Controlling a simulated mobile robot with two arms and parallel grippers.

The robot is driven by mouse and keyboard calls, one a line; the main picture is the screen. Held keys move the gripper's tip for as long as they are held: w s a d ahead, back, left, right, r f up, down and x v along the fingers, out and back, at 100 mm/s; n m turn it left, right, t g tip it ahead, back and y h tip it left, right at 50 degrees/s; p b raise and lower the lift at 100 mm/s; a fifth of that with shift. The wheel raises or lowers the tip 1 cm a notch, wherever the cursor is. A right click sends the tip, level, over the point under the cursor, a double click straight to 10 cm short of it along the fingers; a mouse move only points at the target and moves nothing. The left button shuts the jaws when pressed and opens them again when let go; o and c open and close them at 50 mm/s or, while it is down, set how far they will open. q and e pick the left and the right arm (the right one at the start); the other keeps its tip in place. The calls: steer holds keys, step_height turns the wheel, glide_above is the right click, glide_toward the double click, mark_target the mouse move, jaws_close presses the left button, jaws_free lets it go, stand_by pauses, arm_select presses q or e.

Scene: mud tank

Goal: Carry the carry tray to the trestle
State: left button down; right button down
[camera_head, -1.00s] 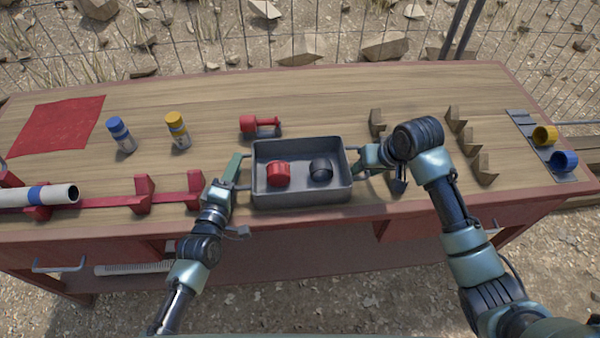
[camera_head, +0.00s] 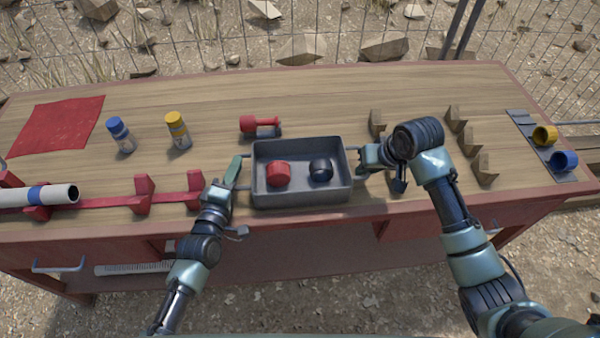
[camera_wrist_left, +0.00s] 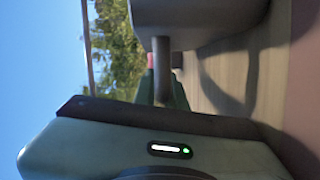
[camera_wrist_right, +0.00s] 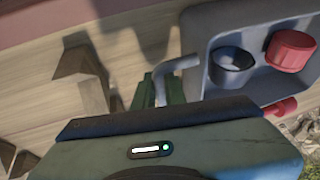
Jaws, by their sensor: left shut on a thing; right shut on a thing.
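The grey carry tray (camera_head: 302,198) is at the front middle of the workbench, with a red cap-like piece (camera_head: 278,174) and a dark one (camera_head: 321,170) inside. My left gripper (camera_head: 235,170) is shut on the tray's left handle; the left wrist view shows that handle (camera_wrist_left: 161,68) between the fingers. My right gripper (camera_head: 366,158) is shut on the right handle, which also shows in the right wrist view (camera_wrist_right: 172,70). The tray looks level. The left wrist view shows its shadow on the bench, but I cannot tell the height. I cannot identify a separate trestle.
A red rack (camera_head: 145,196) with a white tube (camera_head: 45,194) is to the left. Blue-capped (camera_head: 121,135) and yellow-capped (camera_head: 178,131) bottles stand behind it. A red tool (camera_head: 261,124) lies behind the tray. Notched wooden blocks (camera_head: 468,140) and a cup holder (camera_head: 545,150) are right.

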arm_select(q)
steer(key=shift+r, duration=0.15)
arm_select(e)
steer(key=shift+w+r, duration=0.1)
steer(key=shift+r, duration=0.1)
stand_by(0.6)
